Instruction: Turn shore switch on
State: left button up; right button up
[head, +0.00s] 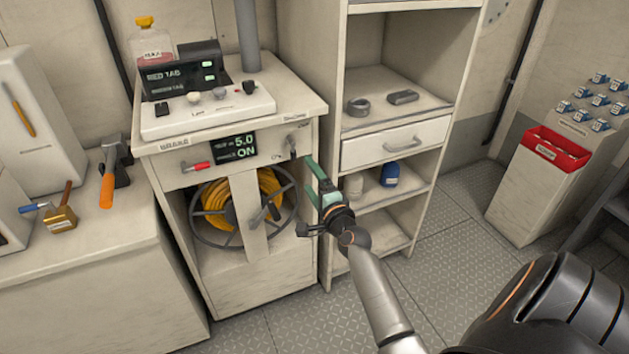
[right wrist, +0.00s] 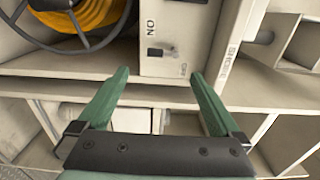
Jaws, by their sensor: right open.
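The shore switch (head: 292,147) is a small dark lever at the right end of the cabinet's front panel, partly beside my gripper. In the right wrist view the switch (right wrist: 156,52) shows as a small dark part on the pale panel, with an ON label next to it and a SHORE label on the edge. My right gripper (head: 301,172) is in front of the panel's right side, with green fingers apart and empty. In the right wrist view its fingertips (right wrist: 160,73) are either side of the switch's line, short of it; contact is not visible. My left gripper is not in view.
A display (head: 235,147) on the panel reads 5.0 and ON. A red-handled lever (head: 197,166) sits left of it. A yellow hose reel (head: 240,200) is below. A shelf unit with a drawer (head: 395,143) stands close on the right. The floor in front is clear.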

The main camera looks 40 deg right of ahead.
jog(key=shift+v, duration=1)
pick_arm(q)
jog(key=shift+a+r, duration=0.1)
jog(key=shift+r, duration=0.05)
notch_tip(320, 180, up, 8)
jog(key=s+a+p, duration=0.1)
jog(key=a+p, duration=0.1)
jog(key=p, duration=0.8)
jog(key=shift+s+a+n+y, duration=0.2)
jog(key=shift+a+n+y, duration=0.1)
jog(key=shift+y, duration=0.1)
pick_arm(e)
jog(key=s+a+f+n+g+y, duration=0.3)
jog(key=s+a+f+n+g, duration=0.1)
jog(key=s+a+n, duration=0.7)
jog(key=s+a+f+n+g+y, duration=0.4)
jog(key=s+a+f+n, duration=0.3)
jog(key=s+a+n, duration=0.5)
jog(key=shift+s+a, duration=0.65)
jog(key=shift+a, duration=0.15)
jog(key=shift+f, duration=0.1)
